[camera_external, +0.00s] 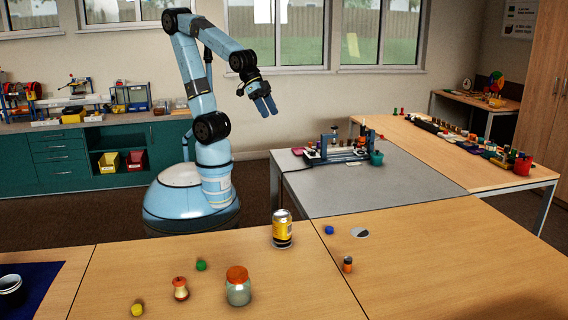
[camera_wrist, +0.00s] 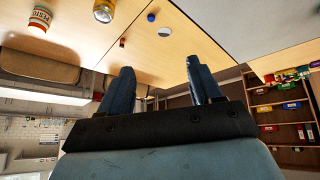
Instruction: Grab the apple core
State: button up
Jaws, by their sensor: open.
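The apple core (camera_external: 180,289) stands on the near wooden table in the external view, between a yellow piece and a jar. It is cream in the middle with reddish ends. I cannot make it out in the wrist view. My gripper (camera_external: 267,106) is raised high above the far side of the table, well away from the apple core, with its fingers pointing down and to the right. In the wrist view my gripper (camera_wrist: 160,85) has its two fingers wide apart with nothing between them.
Near the core are a yellow piece (camera_external: 137,310), a green piece (camera_external: 201,265) and an orange-lidded jar (camera_external: 238,290). A yellow can (camera_external: 282,230), a blue piece (camera_external: 329,230), a grey disc (camera_external: 360,233) and a small orange-and-dark cylinder (camera_external: 347,265) stand farther right. The table's right part is clear.

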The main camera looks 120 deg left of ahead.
jog(key=w+d+f+n+h, duration=0.1)
jog(key=w+d+f+h, duration=0.1)
jog(key=w+d+f, duration=0.35)
jog(key=w+d+f+n+h, duration=0.1)
jog(key=w+d+f+h, duration=0.15)
jog(key=d+f, duration=0.6)
jog(key=w+d+f+n+h, duration=0.2)
jog(key=w+d+f, duration=0.15)
jog(key=d, duration=0.75)
jog(key=s+d+f+n+t+h, duration=0.1)
jog(key=s+d+f+n+h, duration=0.25)
jog(key=d+n, duration=0.45)
jog(key=s+d+f+n+t+h, duration=0.2)
jog(key=d+f+n, duration=0.25)
jog(key=d, duration=0.45)
jog(key=s+d+f+n+t+h, duration=0.1)
jog(key=s+d+f+n+h, duration=0.2)
jog(key=d+n, duration=0.5)
send_near(180, 284)
jog(key=shift+d+m, duration=0.45)
jog(key=shift+d, duration=0.15)
jog(key=shift+w+d+f, duration=0.1)
jog(key=shift+w+f, duration=0.05)
jog(key=shift+f, duration=0.2)
jog(key=shift+x, duration=3.55)
jog(key=shift+f, duration=0.2)
